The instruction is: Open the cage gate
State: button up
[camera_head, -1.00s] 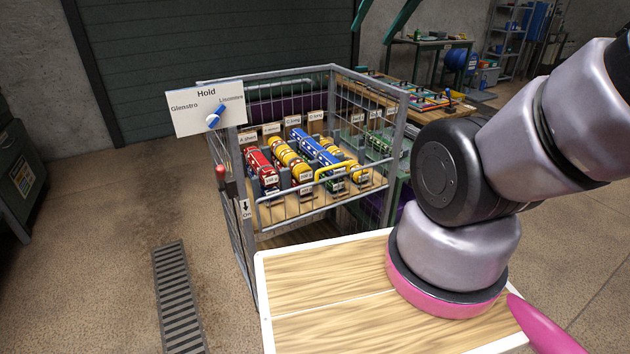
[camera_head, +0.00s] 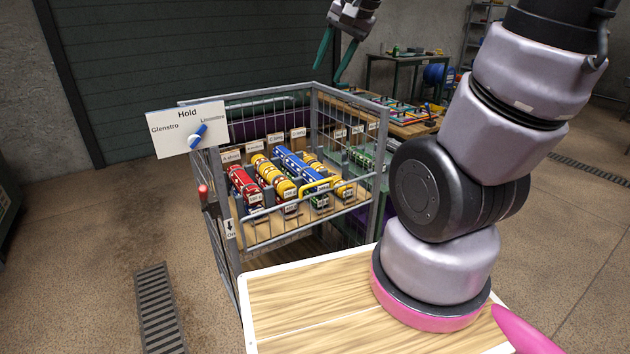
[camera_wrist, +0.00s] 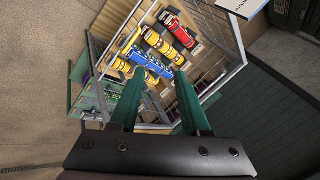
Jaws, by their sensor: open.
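The wire cage (camera_head: 383,112) stands left of centre in the head view. Its low barred front gate (camera_head: 300,230) is upright across the front and looks shut. A yellow handle (camera_head: 317,185) sits on the gate's top rail. A red-tipped lever (camera_head: 203,191) is at the cage's left front post, above an arrow label (camera_head: 230,228) reading "On". My gripper (camera_head: 328,75) is open and empty, high above and behind the cage's back edge in the picture. In the wrist view my green fingers (camera_wrist: 160,78) are spread, with the cage below them.
Several toy vehicles, including a red one (camera_head: 243,184) and a blue one (camera_head: 297,166), stand inside the cage. A sign (camera_head: 187,127) reading "Hold" with a blue pointer is at its left top corner. My wooden deck is in front. A workbench (camera_head: 412,120) stands behind right.

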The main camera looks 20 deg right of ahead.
jog(key=w+f+m+g, duration=0.2)
jog(key=w+f+m, duration=0.2)
jog(key=w+f, duration=0.7)
jog(key=m+g+h, duration=0.1)
jog(key=m+h, duration=0.1)
jog(key=m, duration=0.2)
send_near(317, 184)
jog(key=shift+n, duration=0.3)
jog(key=x, duration=0.8)
jog(key=shift+w+r, duration=0.1)
jog(key=shift+w, duration=0.15)
grip_shut()
